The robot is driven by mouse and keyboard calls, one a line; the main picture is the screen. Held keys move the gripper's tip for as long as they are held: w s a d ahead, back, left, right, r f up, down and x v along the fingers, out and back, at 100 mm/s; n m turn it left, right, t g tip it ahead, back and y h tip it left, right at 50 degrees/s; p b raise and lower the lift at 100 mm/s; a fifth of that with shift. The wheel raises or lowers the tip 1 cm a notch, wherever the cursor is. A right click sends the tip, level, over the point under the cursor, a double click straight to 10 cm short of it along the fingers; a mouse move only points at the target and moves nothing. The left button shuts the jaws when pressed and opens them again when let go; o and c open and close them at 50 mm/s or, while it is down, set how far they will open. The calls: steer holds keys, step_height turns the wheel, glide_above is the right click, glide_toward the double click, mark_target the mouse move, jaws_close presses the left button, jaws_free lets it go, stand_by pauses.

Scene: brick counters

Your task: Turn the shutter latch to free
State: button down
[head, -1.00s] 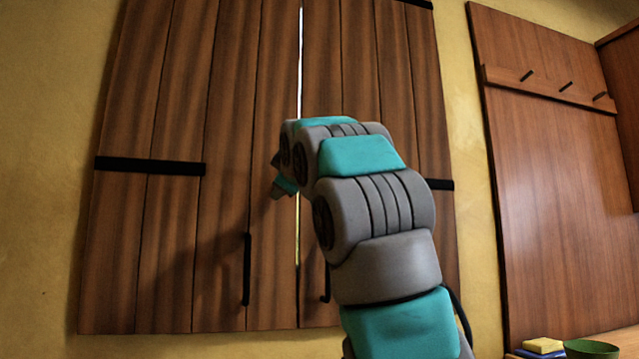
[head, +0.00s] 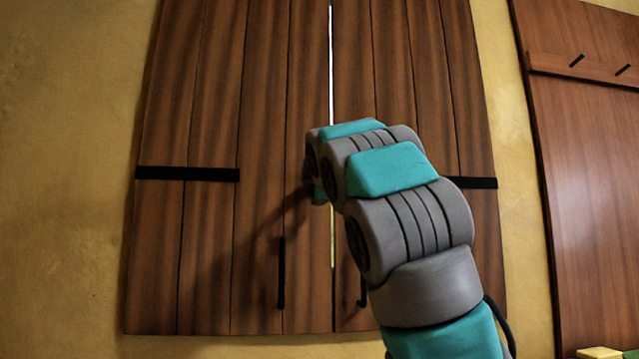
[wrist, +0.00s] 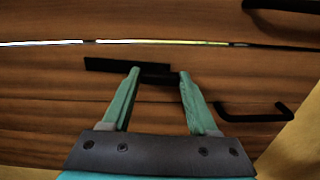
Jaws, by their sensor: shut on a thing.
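The shutter latch (wrist: 112,65) is a dark flat bar on the wood in the wrist view. It lies roughly along the bright gap between the shutter leaves, just beside it. My gripper (wrist: 158,73) has its two teal fingertips at the latch, shut on its right part, with a visible spacing between them. In the head view my arm hides the latch and most of the gripper. The brown plank shutter (head: 215,120) has two leaves, with a thin bright gap down the middle.
Dark handles show low on the leaves (head: 282,273) and at the right of the wrist view (wrist: 252,116). Black hinge straps (head: 187,174) cross the outer sides. A wooden panel with pegs (head: 590,190) stands at right. A yellow block (head: 599,353) shows at the bottom right.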

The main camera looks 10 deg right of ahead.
steer(key=shift+n, duration=0.5)
steer(key=shift+c, duration=0.8)
jaws_free()
steer(key=s+b, duration=0.1)
steer(key=s, duration=0.6)
steer(key=shift+s, duration=0.4)
steer(key=shift+d, duration=0.1)
